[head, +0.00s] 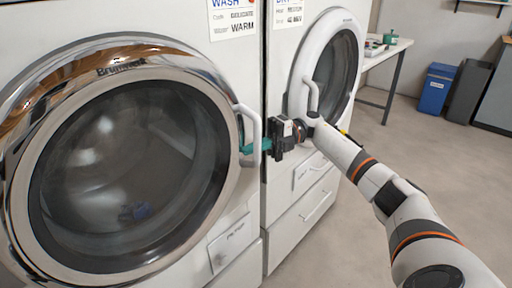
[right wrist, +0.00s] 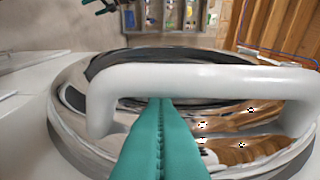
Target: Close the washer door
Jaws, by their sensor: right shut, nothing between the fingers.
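The washer door (head: 221,207) is a large round chrome ring with dark glass on the white machine at left, under a WASH label. It stands out from the front panel; I cannot tell whether it is fully seated. Its white bar handle (head: 246,116) is on the right side and crosses the right wrist view (right wrist: 200,80). My right gripper (head: 254,148) is shut and empty, its teal fingers (right wrist: 160,140) together at the handle's bar. Their tips end at the bar's edge; I cannot tell whether they touch it. My left gripper is not in the head view.
The dryer with its round white-rimmed door (head: 297,75) stands right beside the washer, close behind my right wrist. A table (head: 385,56), a blue bin (head: 436,90) and a dark bin (head: 468,92) are at the back right. The floor at right is clear.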

